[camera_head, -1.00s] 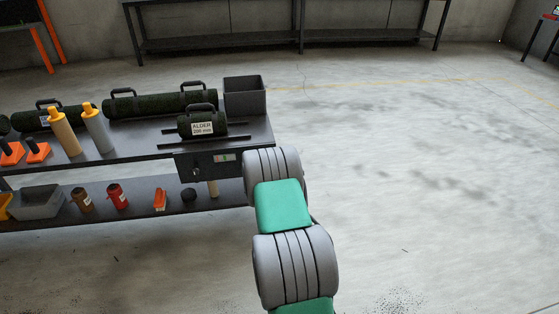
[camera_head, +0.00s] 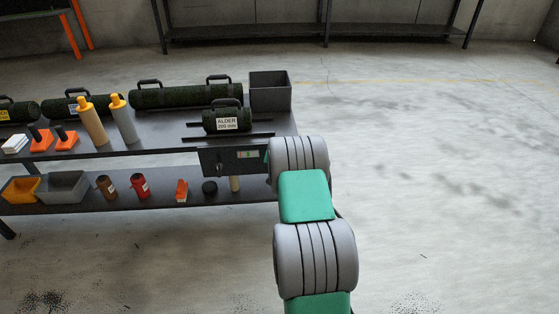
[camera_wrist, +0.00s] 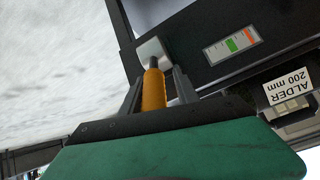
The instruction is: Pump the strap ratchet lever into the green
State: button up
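The ratchet lever's amber handle (camera_wrist: 153,90) shows in the wrist view, below a pale metal plate (camera_wrist: 153,49). My gripper (camera_wrist: 158,85) has one finger on each side of the handle, with narrow gaps visible, so it looks open around it. A gauge (camera_wrist: 231,46) with white, green and orange-red bands is on the dark panel to the right. I cannot make out its pointer. In the head view the gauge (camera_head: 248,154) is small on the bench's front panel (camera_head: 217,161), and my arm hides my gripper. The strap itself is not clear.
A dark turf roll labelled ALDER 200 mm (camera_head: 227,120) lies on the bench above the panel. A grey bin (camera_head: 270,92) stands behind it. Two capped cylinders (camera_head: 122,118) stand left. The lower shelf (camera_head: 80,207) holds small containers. Floor to the right is open.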

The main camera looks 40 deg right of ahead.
jog(key=shift+o, duration=0.6)
jog(key=shift+s+d, duration=0.1)
jog(key=shift+d, duration=0.05)
jog(key=p+v, duration=0.1)
jog(key=v, duration=0.6)
jog(key=shift+r, duration=0.1)
jog(key=shift+s+r, duration=0.1)
jog(key=shift+s, duration=0.15)
